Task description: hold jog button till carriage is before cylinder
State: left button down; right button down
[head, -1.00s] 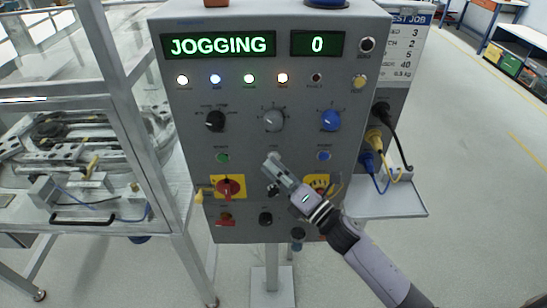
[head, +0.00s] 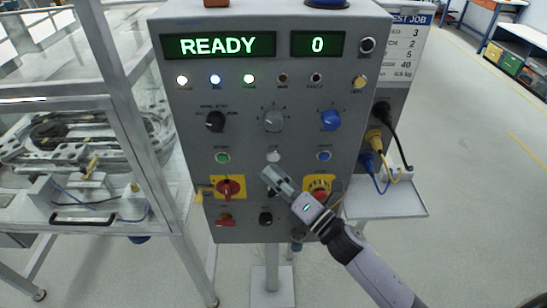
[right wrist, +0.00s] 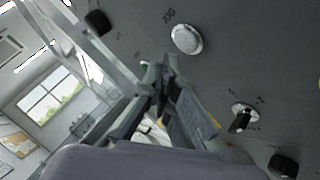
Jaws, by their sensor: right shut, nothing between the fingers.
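The white jog button (head: 273,157) is on the grey control panel (head: 185,130), and it also shows large with its label in the right wrist view (right wrist: 186,38). My right gripper (head: 268,174) is shut and empty, its tips just below the button and apart from it. The panel display (head: 218,45) reads READY, and the smaller one reads 0. The ring track (head: 65,150) lies in the framed enclosure at the left. Small blocks and fittings stand along it, but I cannot tell surely which is the carriage or the cylinder. My left gripper is not in view.
A red and yellow switch (head: 229,187) is left of my gripper and a yellow-ringed button (head: 319,187) is right of it. Knobs sit above. Cables (head: 385,165) plug into the panel's right side above a small shelf (head: 385,204).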

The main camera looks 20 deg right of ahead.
jog(key=s, duration=0.2)
jog(key=s+a, duration=0.1)
jog(key=s, duration=0.1)
jog(key=shift+s+a, duration=0.15)
dwell(0.4)
jog(key=d+f+m+g+h+b, duration=0.1)
jog(key=d+f+m+g+h, duration=0.3)
jog(key=f, duration=0.8)
jog(key=d+f+m+h, duration=0.2)
jog(key=f+m, duration=0.4)
jog(key=f, duration=0.6)
jog(key=s+d+f+m+g+h, duration=0.1)
jog(key=s+f+m+g, duration=0.2)
jog(key=f, duration=0.6)
jog(key=s+d+f+m+g+h, duration=0.1)
jog(key=s+d+f+m, duration=0.1)
jog(key=s+f+m, duration=0.45)
jog(key=s+f+m+g, duration=0.2)
jog(key=s+f+g, duration=0.1)
jog(key=s+f, duration=0.4)
jog(key=s+f+m+g+h+b, duration=0.1)
jog(key=s+f+m+g, duration=0.2)
jog(key=s+f, duration=0.5)
jog(key=s+f+m+g+b, duration=0.1)
jog(key=s+f+m+g, duration=0.2)
jog(key=s+f, duration=0.4)
jog(key=s, duration=0.9)
jog(key=shift+s+d+f+h, duration=0.15)
jog(key=shift+s+f+h, duration=0.1)
jog(key=shift+f+h, duration=0.1)
